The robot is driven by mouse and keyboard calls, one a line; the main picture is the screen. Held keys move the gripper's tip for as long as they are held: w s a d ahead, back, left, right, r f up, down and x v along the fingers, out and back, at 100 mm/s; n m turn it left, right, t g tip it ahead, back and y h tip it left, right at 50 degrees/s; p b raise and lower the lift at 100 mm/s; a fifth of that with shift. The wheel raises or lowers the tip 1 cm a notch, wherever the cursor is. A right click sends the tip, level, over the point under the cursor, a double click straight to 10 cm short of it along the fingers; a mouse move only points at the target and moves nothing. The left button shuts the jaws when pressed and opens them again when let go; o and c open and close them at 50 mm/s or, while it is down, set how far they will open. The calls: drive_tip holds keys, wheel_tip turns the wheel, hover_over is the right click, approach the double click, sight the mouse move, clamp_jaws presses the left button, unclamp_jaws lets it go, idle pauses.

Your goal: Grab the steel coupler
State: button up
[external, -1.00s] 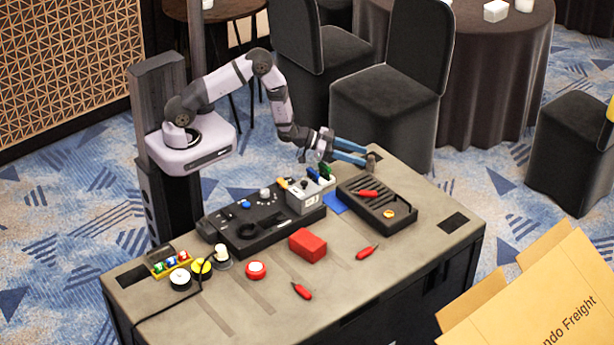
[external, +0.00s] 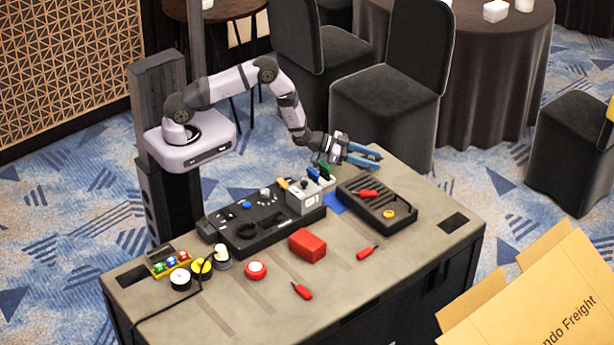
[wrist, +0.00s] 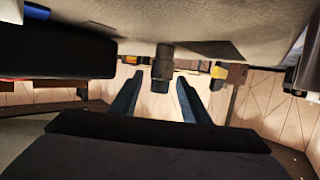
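The steel coupler shows in the wrist view as a small dark grey upright cylinder (wrist: 162,66), with the table surface (wrist: 220,22) at the top of that picture. My gripper (wrist: 160,82) has two blue fingers, set apart on either side of the coupler near their tips. I see a gap between the coupler and each finger. In the external view my gripper (external: 376,160) is low over the table's far corner. The coupler cannot be made out clearly there; the fingers seem to hide it.
A black slotted tray (external: 352,203) with a red-handled tool and an orange ring lies close by, nearer the camera. A grey box (external: 305,194) with coloured-handled tools stands left of it. A red block (external: 307,245) and red screwdrivers lie in front.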

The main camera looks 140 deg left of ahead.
sight(371, 157)
clamp_jaws()
drive_tip(key=shift+r, duration=0.2)
drive_tip(key=shift+r+b, duration=0.6)
drive_tip(key=shift+r, duration=4.25)
